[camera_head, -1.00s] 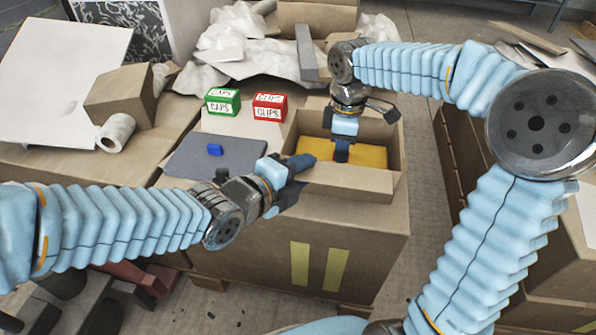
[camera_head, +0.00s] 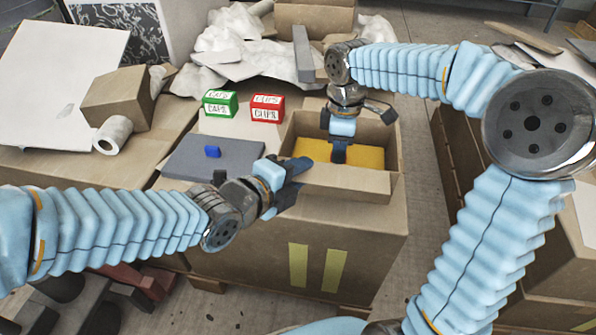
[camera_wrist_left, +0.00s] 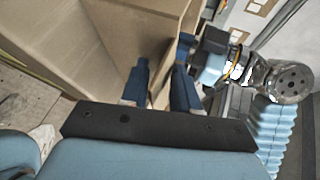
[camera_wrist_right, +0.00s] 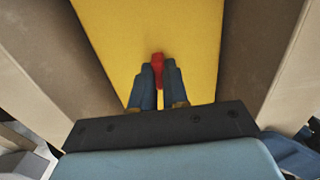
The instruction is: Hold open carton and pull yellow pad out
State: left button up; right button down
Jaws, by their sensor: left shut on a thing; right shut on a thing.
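The open carton (camera_head: 350,183) stands on a larger cardboard box, its flaps folded out. The yellow pad (camera_head: 366,157) lies inside it and fills much of the right wrist view (camera_wrist_right: 195,30). My left gripper (camera_head: 296,172) is shut on the carton's near wall at its left end, one finger on each side of the cardboard, as the left wrist view (camera_wrist_left: 160,80) shows. My right gripper (camera_head: 339,158) reaches down into the carton and is shut on a small red tab (camera_wrist_right: 157,66) on the pad. The pad's lower edges are hidden by the carton walls.
A green box (camera_head: 221,104) and a red box (camera_head: 267,108) stand left of the carton. Crumpled white sheets (camera_head: 235,50) lie behind.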

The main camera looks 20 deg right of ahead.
pick_arm(q)
jog(key=shift+f, duration=0.1)
pick_arm(e)
jog(key=shift+r, duration=0.1)
notch_tip(320, 180, up, 13)
jog(key=shift+r, duration=0.2)
dwell(1.9)
dwell(0.5)
pick_arm(q)
jog(key=o, duration=0.5)
jog(key=shift+s+a, duration=0.8)
jog(key=shift+s, duration=0.45)
jog(key=shift+s+a, duration=0.75)
jog(key=shift+s, duration=0.55)
jog(key=shift+s+a, duration=0.8)
jog(key=shift+s, duration=0.45)
jog(key=shift+s, duration=0.1)
pick_arm(e)
jog(key=shift+s, duration=0.1)
